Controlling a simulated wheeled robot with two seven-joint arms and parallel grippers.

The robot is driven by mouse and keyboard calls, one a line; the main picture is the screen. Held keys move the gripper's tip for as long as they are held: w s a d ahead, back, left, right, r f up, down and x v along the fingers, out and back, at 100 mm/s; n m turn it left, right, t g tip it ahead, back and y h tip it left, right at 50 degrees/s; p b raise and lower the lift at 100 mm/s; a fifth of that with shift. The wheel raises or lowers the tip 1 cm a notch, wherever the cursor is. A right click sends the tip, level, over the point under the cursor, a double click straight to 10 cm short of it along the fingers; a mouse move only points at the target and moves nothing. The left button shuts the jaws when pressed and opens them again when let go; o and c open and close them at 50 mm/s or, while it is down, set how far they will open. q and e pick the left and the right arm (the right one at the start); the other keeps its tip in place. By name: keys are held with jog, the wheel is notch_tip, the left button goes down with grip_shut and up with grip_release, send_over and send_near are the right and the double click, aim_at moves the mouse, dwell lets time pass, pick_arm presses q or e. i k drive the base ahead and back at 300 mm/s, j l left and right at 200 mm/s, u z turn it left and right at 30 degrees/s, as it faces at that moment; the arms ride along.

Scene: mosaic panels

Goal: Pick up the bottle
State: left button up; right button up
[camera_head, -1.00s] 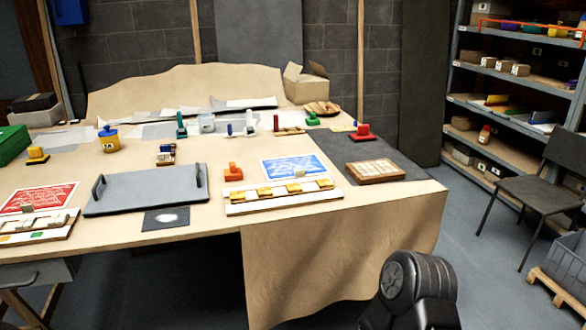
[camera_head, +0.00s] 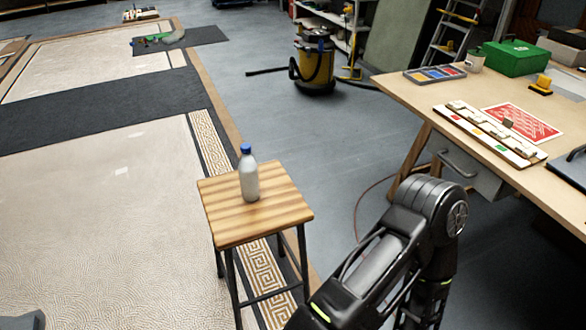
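The bottle (camera_head: 249,177) is whitish and translucent with a blue cap. It stands upright on a small square wooden stool (camera_head: 225,228) with dark legs, left of the picture's middle. Nothing touches it but the stool top. One of my black arms comes up from the bottom edge, right of the stool, and only its links and a bent joint show. Neither of my grippers is in view.
A workbench (camera_head: 395,87) with panels, a green box (camera_head: 516,58) and a drawer stands at right. A yellow-black vacuum (camera_head: 316,68) stands on the grey floor behind the stool. Pale mosaic floor panels (camera_head: 90,215) lie at left. The floor between stool and vacuum is clear.

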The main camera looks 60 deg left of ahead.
aim_at(247, 166)
jog(key=u, duration=2.55)
jog(key=z, duration=0.45)
jog(key=j+z, duration=0.2)
jog(key=z, duration=0.25)
jog(key=j+z, duration=0.1)
jog(key=z, duration=0.4)
jog(key=j+z, duration=0.25)
jog(key=j, duration=0.2)
jog(key=j+z, duration=0.25)
jog(key=j, duration=0.15)
jog(key=k+j+z, duration=0.1)
jog(key=j+z, duration=0.15)
jog(key=j, duration=0.15)
jog(key=k+j+z, duration=0.25)
jog(key=j, duration=0.15)
jog(key=k+j, duration=0.1)
jog(key=j, duration=0.35)
jog(key=k+j, duration=0.1)
jog(key=j, duration=0.35)
